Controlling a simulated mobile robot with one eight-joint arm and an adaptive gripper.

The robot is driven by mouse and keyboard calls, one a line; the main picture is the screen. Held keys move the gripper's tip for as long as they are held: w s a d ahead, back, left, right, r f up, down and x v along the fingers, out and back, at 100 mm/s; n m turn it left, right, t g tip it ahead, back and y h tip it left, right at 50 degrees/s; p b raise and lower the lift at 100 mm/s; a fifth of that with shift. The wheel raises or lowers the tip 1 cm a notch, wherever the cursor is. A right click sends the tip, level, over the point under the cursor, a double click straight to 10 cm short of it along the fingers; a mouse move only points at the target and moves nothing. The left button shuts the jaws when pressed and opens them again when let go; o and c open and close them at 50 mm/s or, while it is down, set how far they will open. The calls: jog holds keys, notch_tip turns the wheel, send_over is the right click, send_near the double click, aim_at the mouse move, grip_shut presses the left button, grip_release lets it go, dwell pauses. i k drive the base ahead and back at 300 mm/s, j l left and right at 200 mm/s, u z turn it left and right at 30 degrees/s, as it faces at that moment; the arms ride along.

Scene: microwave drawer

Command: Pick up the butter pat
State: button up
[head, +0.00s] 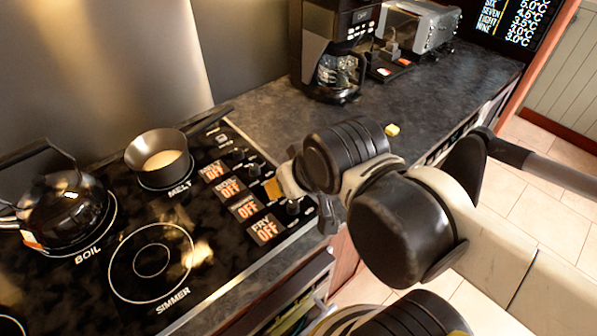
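A small yellow block that looks like the butter pat (392,130) lies on the dark countertop (272,118), just behind my arm and close to the counter's front edge. My arm reaches in from the right and bends over the counter edge beside the stove. A dark part at its end, probably my gripper (327,218), hangs low by the stove's right front corner, left of and nearer than the yellow block. Its fingers are mostly hidden by my arm, so I cannot tell whether they are open. A tan patch beside the wrist is unclear.
The black stove (205,262) holds a kettle (62,208) and a pot with pale contents (160,160). A coffee maker (335,50) and a silver toaster-like appliance (425,28) stand at the back. The counter between stove and coffee maker is clear.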

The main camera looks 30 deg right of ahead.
aim_at(391, 129)
jog(key=z, duration=1.4)
